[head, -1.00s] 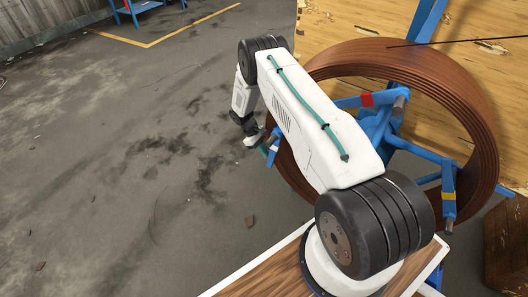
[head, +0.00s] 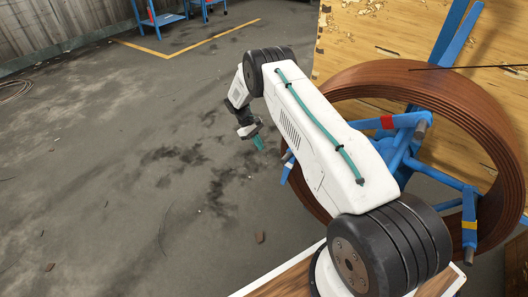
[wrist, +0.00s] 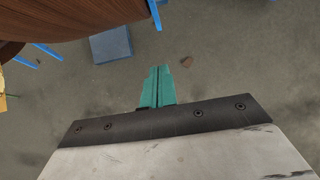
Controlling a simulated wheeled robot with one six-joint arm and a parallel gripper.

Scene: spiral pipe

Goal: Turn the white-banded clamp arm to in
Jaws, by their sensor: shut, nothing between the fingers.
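The brown spiral pipe coil (head: 343,83) stands on a blue frame (head: 397,150) at the right of the head view. A blue clamp arm (head: 287,170) with a pale band shows at the coil's left edge, partly hidden by my arm; it seems to be the white-banded one. My gripper (head: 258,143) is left of this clamp arm and apart from it. Its teal fingers are shut and empty, and they also show in the wrist view (wrist: 158,85) over bare floor.
Other clamp arms carry a red band (head: 387,122) and a yellow band (head: 469,225). A wooden panel (head: 380,42) stands behind the coil. A blue block (wrist: 111,46) shows in the wrist view. The floor (head: 110,200) at left is mostly clear.

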